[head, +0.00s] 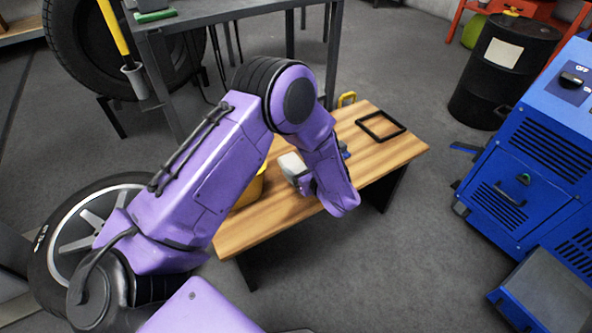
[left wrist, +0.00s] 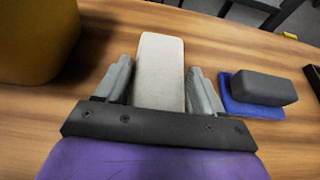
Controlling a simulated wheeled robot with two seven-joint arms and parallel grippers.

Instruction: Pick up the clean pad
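A pale, off-white block-shaped pad (head: 294,166) is on the wooden table, near its left part in the head view. In the left wrist view the pad (left wrist: 160,72) lies lengthwise between the two grey fingers of my left gripper (left wrist: 160,85). The fingers stand on both sides of it, with slim gaps showing. In the head view my left gripper (head: 304,182) is at the pad, mostly hidden by my own purple arm. My right gripper is out of view.
A yellow container (left wrist: 38,40) stands left of the pad. A dark grey block on a blue base (left wrist: 256,92) lies to the right. A black square frame (head: 380,126) lies on the table's far end. A blue machine (head: 535,160) stands at the right.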

